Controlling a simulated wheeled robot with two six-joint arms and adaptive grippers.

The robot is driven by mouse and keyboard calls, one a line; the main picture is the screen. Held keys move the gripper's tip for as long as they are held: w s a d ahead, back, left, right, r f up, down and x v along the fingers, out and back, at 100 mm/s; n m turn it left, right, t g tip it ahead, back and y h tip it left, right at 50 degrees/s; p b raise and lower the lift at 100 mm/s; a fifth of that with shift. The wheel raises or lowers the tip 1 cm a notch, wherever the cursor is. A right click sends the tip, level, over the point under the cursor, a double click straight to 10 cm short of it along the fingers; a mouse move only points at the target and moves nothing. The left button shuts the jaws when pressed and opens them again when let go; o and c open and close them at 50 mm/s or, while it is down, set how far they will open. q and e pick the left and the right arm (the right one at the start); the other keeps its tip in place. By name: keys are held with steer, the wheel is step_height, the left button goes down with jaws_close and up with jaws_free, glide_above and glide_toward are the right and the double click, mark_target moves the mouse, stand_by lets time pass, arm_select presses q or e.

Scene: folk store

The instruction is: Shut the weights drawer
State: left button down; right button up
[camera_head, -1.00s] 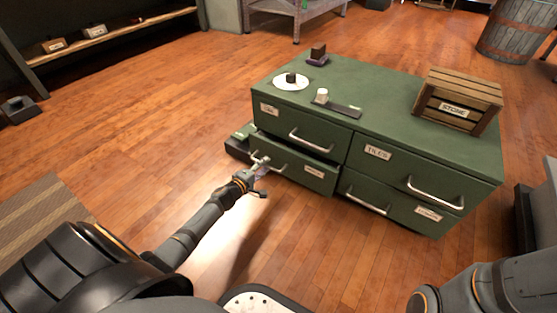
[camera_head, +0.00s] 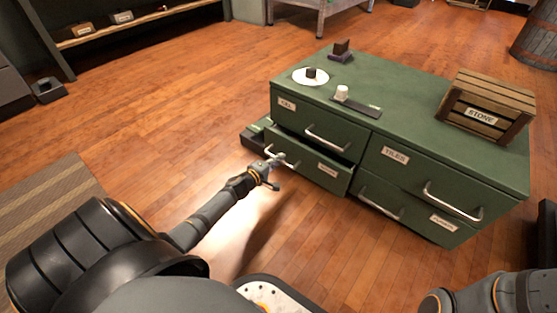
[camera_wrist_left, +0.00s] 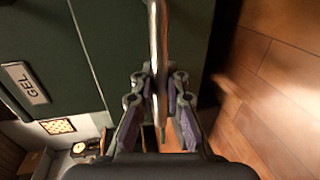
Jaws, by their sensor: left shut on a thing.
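The green cabinet (camera_head: 420,112) has two columns of drawers. Its lower left drawer (camera_head: 335,178) stands partly open, with a small label too blurred to read; I take it for the weights drawer. My left gripper (camera_head: 272,168) is at the metal handle (camera_head: 284,157) of this drawer. In the left wrist view the fingers of my left gripper (camera_wrist_left: 158,108) are shut on the handle bar (camera_wrist_left: 156,45), one on each side. The drawer's inside is mostly hidden. Of my right arm only a link shows at the lower right; its gripper is out of view.
On the cabinet top are a wooden crate (camera_head: 488,104) labelled STONE, a white plate (camera_head: 302,79) with a dark block, a white-capped item (camera_head: 342,92) and a dark block (camera_head: 341,48). The other drawers look shut. Wooden floor (camera_head: 185,110) is clear left of the cabinet.

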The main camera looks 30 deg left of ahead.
mark_target(286, 153)
stand_by(0.3)
arm_select(q)
steer(key=x, duration=0.1)
steer(key=b+x, duration=0.1)
steer(key=x, duration=0.1)
steer(key=shift+w+r, duration=0.2)
steer(key=shift+w, duration=0.2)
steer(key=shift+w+d+r, duration=0.1)
steer(key=shift+w, duration=0.35)
steer(key=c, duration=1.4)
jaws_free()
steer(key=shift+o, duration=0.2)
